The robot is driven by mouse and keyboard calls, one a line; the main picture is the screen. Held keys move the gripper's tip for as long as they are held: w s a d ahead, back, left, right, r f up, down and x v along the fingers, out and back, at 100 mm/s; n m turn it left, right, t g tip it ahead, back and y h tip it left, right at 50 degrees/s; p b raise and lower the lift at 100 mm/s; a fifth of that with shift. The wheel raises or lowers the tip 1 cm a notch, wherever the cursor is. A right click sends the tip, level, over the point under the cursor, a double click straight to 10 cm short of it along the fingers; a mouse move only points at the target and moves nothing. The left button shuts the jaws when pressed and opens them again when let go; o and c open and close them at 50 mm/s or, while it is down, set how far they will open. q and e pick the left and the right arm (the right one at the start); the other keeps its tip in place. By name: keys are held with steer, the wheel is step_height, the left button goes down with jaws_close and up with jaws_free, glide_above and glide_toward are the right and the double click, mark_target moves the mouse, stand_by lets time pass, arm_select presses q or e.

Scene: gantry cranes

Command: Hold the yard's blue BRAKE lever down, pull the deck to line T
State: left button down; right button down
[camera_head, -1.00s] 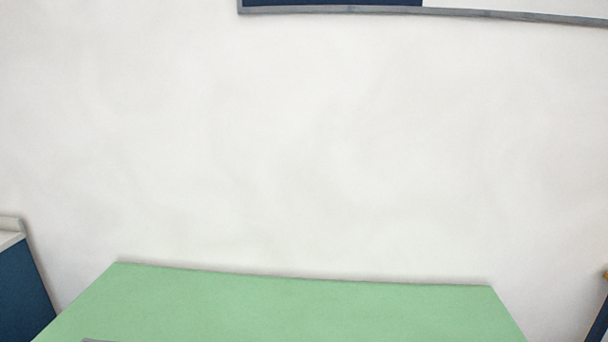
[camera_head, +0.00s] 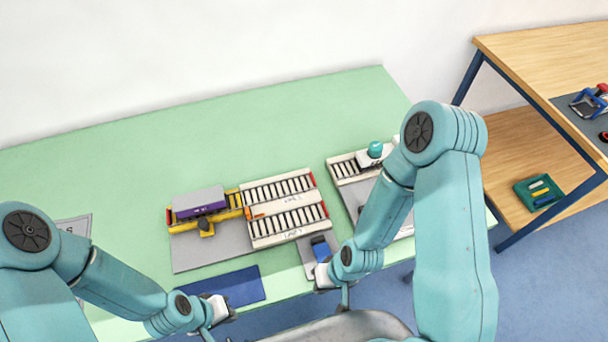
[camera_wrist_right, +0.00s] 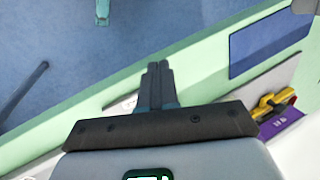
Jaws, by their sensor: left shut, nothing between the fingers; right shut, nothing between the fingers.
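A blue lever-like block (camera_head: 321,249) stands on a small grey plate near the table's front edge; no BRAKE label is readable. A yellow deck (camera_head: 236,200) carries a purple block with a grey top (camera_head: 199,203), left of two white roller lanes (camera_head: 286,206). The lane lettering is too small to read surely. My left gripper (camera_head: 229,311) is shut and empty, low at the table's front edge by a dark blue mat. My right gripper (camera_wrist_right: 157,70) is shut and empty in the right wrist view; in the head view its wrist is just below the blue block, touching or not unclear.
The dark blue mat (camera_head: 232,287) lies before the grey board (camera_head: 205,248). Another roller unit with a teal knob (camera_head: 375,149) stands right, partly behind my right arm. A wooden shelf (camera_head: 540,60) holds a green tray (camera_head: 538,192). The back of the green table (camera_head: 240,120) is clear.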

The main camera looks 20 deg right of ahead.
steer(key=w+a+r+n+g, duration=0.1)
steer(key=w+r+n, duration=0.3)
steer(key=r+n, duration=0.65)
step_height(320, 180, up, 4)
steer(key=r+n+h, duration=0.1)
steer(key=n+h, duration=0.3)
steer(key=n, duration=0.6)
glide_above(320, 261)
arm_select(q)
steer(key=shift+d+f, duration=0.15)
steer(key=shift+f, duration=0.1)
arm_select(e)
steer(key=shift+s+a+f+m+t, duration=0.2)
steer(key=shift+s+a+m+t, duration=0.1)
steer(key=shift+s+a+m, duration=0.1)
arm_select(q)
steer(key=shift+s, duration=0.1)
steer(key=shift+d, duration=0.1)
arm_select(e)
step_height(320, 261, down, 14)
steer(key=shift+d+f, duration=0.1)
steer(key=shift+d, duration=0.05)
